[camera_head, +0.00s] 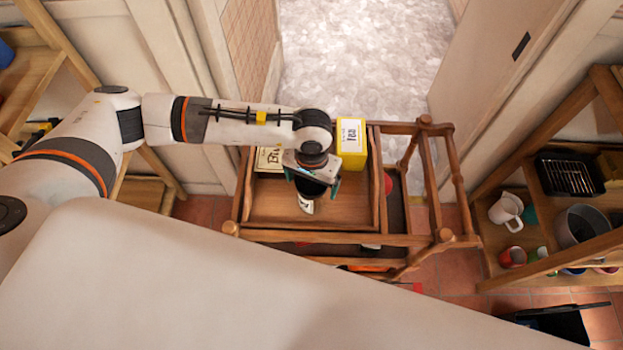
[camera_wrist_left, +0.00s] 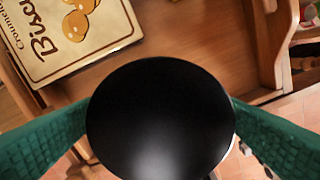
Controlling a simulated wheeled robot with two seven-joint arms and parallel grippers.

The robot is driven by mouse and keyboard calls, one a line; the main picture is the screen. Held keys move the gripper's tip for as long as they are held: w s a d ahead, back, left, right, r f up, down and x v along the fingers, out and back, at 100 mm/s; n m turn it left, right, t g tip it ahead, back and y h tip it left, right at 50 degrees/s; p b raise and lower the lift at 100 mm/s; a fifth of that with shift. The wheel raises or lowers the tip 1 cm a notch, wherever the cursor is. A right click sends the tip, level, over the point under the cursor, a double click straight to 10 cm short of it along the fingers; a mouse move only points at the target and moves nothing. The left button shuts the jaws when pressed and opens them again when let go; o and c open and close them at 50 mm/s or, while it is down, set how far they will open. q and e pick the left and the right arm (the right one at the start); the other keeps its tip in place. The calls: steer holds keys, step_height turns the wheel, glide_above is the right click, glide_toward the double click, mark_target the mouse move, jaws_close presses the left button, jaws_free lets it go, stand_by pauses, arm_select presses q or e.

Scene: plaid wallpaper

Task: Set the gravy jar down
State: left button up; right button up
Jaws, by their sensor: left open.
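The gravy jar shows as a round black lid (camera_wrist_left: 160,120) in the left wrist view. In the head view a pale piece of its side (camera_head: 306,204) shows below my gripper, over the wooden tray top (camera_head: 345,212) of the trolley. My left gripper (camera_head: 313,186) is open, pointing down, with its green fingers on either side of the lid. The jar's base is mostly hidden, so I cannot tell for sure that it rests on the tray. My right gripper is not in view.
A cream biscuit box (camera_head: 269,160) and a yellow tea box (camera_head: 351,143) stand at the tray's back. Raised wooden rails (camera_head: 420,180) edge the trolley. The tray's right part is clear.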

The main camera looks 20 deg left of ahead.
arm_select(q)
steer(key=shift+r, duration=0.15)
step_height(320, 180, up, 12)
steer(key=b, duration=0.1)
stand_by(0.6)
